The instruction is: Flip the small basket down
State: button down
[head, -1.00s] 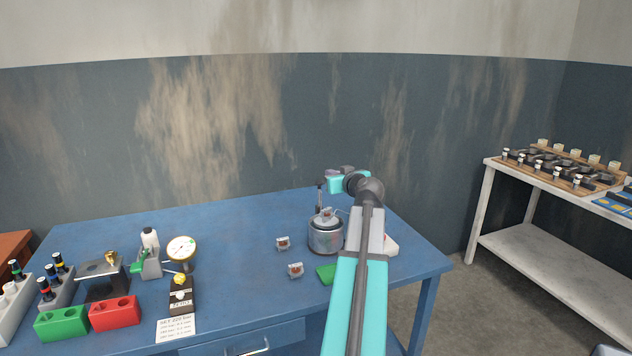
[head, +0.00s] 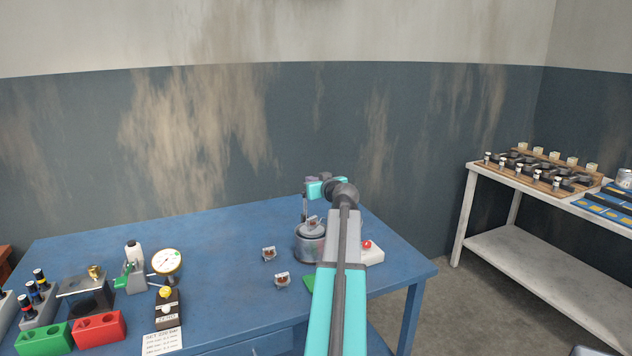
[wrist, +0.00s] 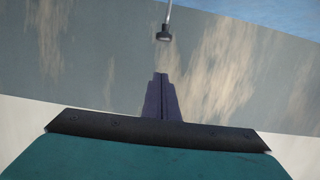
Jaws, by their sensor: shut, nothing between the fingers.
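A round grey metal pot (head: 309,247) stands near the right side of the blue table. A small pale piece with a brown patch (head: 312,222) sits on its top; I cannot tell clearly whether this is the small basket. A thin upright rod (head: 304,208) rises at the pot's back left. In the wrist view, a black knob (wrist: 163,34) caps a thin rod. My gripper (wrist: 160,76) is shut and empty, its tips pointing toward the knob with a visible gap. In the head view my gripper (head: 311,181) is high, near the rod's top. My arm hides the pot's right side.
Two small brown-and-white pieces (head: 269,254) (head: 282,280) lie left of the pot. A pale box with a red button (head: 370,251) is right of it, a green pad (head: 309,284) in front. A dial gauge (head: 167,262) and colored blocks (head: 98,327) stand left.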

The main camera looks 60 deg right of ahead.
jog(key=w+d+f+p, duration=0.2)
jog(key=w+d+f, duration=0.1)
jog(key=w+f, duration=0.1)
jog(key=shift+f, duration=0.55)
jog(key=shift+d, duration=0.1)
jog(key=shift+f, duration=0.15)
dwell(0.3)
notch_tip(320, 180, down, 6)
jog(key=b, duration=0.9)
jog(key=shift+f+b, duration=0.15)
jog(key=shift+b, duration=0.15)
jog(key=shift+f, duration=0.1)
dwell(0.3)
